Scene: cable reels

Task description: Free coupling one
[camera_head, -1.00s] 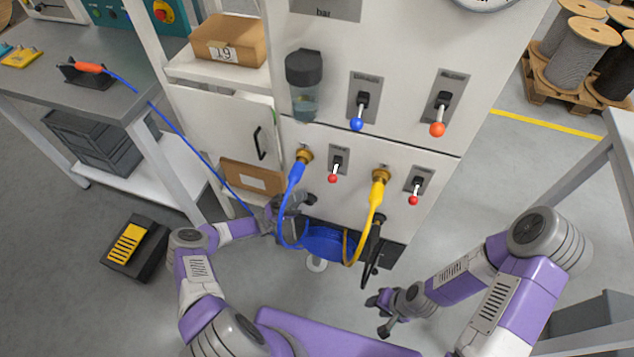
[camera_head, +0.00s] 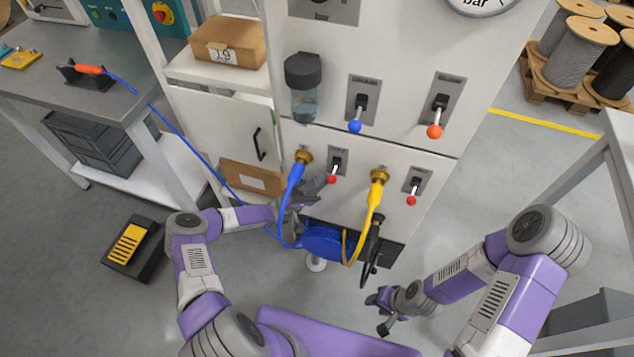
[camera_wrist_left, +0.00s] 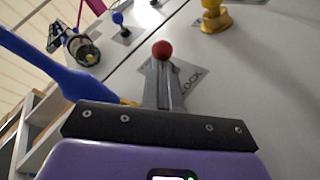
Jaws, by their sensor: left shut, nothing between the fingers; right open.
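Two brass couplings sit on the lower white panel. One holds a blue hose plug (camera_head: 295,175), the other a yellow hose plug (camera_head: 376,194). Beside each is a small lever with a red knob: the left red-knobbed lever (camera_head: 332,178) and the right red-knobbed lever (camera_head: 412,199). My left gripper (camera_head: 322,184) is shut and empty, its tips just below the left red knob. In the left wrist view the red knob (camera_wrist_left: 162,49) shows right at the fingertips; I cannot tell whether they touch. My right gripper (camera_head: 381,312) is open and empty, low in front of the cabinet.
Above are a blue-knobbed lever (camera_head: 356,125), an orange-knobbed lever (camera_head: 435,130) and a clear bowl (camera_head: 303,98). A blue cable (camera_head: 185,137) runs from the bench to the left arm's area.

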